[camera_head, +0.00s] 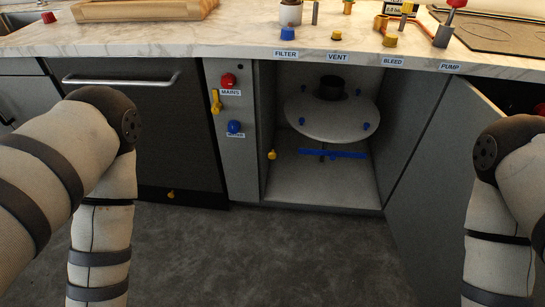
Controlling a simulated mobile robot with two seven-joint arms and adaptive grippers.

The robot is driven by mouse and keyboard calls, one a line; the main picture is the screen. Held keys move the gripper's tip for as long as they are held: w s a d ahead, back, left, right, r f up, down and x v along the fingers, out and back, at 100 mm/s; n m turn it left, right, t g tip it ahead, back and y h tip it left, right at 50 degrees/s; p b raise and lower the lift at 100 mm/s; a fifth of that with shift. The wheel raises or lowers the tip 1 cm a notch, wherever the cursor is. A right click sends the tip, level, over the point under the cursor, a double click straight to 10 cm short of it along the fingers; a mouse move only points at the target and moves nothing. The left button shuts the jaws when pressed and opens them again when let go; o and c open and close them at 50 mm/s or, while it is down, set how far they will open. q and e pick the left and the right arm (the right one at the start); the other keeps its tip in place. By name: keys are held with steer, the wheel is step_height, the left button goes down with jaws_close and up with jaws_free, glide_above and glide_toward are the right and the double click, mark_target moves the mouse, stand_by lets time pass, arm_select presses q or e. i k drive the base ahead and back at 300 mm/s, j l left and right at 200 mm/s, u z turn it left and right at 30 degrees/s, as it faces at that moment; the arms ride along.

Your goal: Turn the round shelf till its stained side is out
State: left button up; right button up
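The round shelf (332,128) is a pale grey disc inside the open cabinet under the counter. A dark round cylinder (332,87) stands at its middle towards the back, and small blue knobs sit around its edge. No stain can be made out on the part of the shelf that shows. My left and right arms come in at the two sides of the picture, well apart from the shelf. Both grippers are out of view.
The cabinet door (440,165) stands open on the right. A panel left of the opening has a red knob (229,80), a yellow lever (216,101) and a blue knob (235,127). A blue bar (333,154) lies under the shelf. The counter (240,40) holds small fittings.

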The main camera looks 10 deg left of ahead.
mark_target(353, 117)
steer(key=i+l+u, duration=0.25)
steer(key=i, duration=0.25)
steer(key=i+l+u, duration=0.2)
steer(key=i, duration=0.25)
steer(key=l, duration=0.1)
